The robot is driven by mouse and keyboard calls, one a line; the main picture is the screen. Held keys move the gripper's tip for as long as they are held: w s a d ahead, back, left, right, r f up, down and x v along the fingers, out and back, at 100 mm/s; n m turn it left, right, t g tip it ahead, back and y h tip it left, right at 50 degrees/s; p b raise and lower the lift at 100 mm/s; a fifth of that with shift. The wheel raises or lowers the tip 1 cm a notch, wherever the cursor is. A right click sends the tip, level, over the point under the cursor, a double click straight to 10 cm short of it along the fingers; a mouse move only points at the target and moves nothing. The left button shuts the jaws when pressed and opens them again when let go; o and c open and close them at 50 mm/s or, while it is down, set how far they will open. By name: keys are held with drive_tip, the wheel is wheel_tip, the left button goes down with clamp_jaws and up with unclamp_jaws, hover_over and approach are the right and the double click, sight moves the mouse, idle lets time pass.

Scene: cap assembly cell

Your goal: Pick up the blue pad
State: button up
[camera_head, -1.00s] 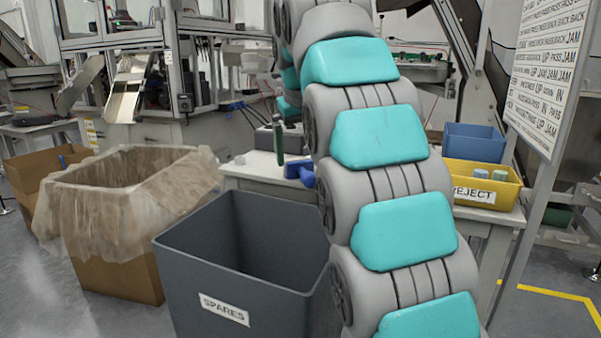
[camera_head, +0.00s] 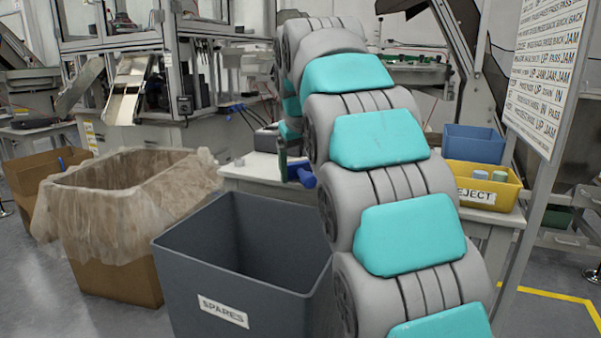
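A blue piece (camera_head: 305,175), which looks like the blue pad, sits at the near left part of the white table, left of my arm. Only part of it shows. A dark green finger-like part of my gripper (camera_head: 282,158) hangs down at the left side of the blue piece and overlaps it in the picture. I cannot tell whether they touch. My arm hides the rest of the gripper, so its opening does not show.
A grey SPARES bin (camera_head: 185,272) stands in front of the table (camera_head: 245,175). A bag-lined carton (camera_head: 115,285) is to its left. A yellow REJECT bin (camera_head: 510,190) holding cylindrical items and a blue bin (camera_head: 474,143) are on the right. A sign board (camera_head: 545,80) stands far right.

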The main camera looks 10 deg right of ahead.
clamp_jaws()
idle(0.3)
drive_tip(key=shift+r, duration=0.1)
